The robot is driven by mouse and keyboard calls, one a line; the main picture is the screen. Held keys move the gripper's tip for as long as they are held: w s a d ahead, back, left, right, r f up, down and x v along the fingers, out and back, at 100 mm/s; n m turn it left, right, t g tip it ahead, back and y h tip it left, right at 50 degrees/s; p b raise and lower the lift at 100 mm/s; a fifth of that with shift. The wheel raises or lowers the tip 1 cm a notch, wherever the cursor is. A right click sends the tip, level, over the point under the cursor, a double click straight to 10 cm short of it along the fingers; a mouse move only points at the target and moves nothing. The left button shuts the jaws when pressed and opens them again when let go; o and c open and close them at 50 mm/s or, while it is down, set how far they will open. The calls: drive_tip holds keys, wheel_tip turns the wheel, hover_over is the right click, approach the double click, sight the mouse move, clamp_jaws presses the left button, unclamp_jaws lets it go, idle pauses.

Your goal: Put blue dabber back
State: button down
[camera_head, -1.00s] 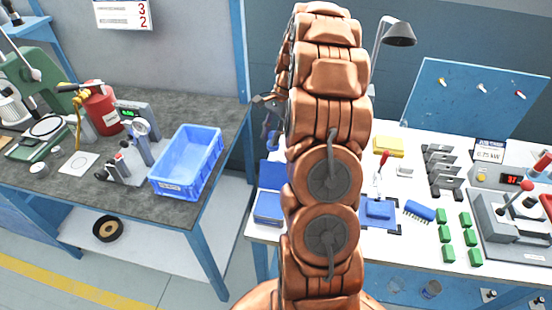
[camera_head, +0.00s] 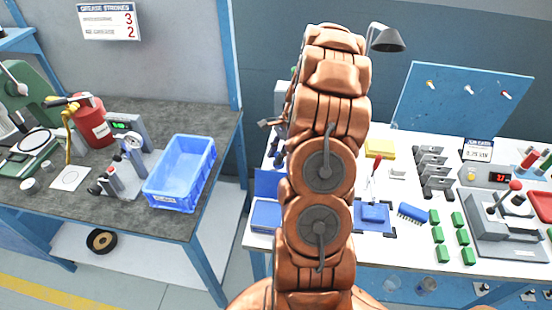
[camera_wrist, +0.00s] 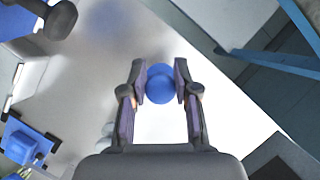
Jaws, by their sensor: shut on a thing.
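The blue dabber (camera_wrist: 161,84) shows as a round blue head between my fingers in the wrist view. My gripper (camera_wrist: 160,84) is shut on it, above the white bench top near its edge. In the head view my arm hides most of my gripper (camera_head: 268,122); only a dark part shows at the arm's left, and I cannot make out the dabber there. A blue block with dark corner brackets (camera_head: 372,215) lies on the white bench, right of my arm; a similar blue block shows at the lower left of the wrist view (camera_wrist: 22,142).
An open blue case (camera_head: 266,215) lies left of my arm. A blue crate (camera_head: 180,172) stands on the grey bench. A floor gap separates the benches.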

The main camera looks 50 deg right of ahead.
drive_tip(key=shift+f+p, duration=0.3)
drive_tip(key=shift+f, duration=0.95)
drive_tip(key=shift+f, duration=0.15)
drive_tip(key=c, duration=0.9)
unclamp_jaws()
drive_tip(key=shift+o, duration=0.2)
drive_tip(key=b+v, duration=0.4)
drive_tip(key=v, duration=0.8)
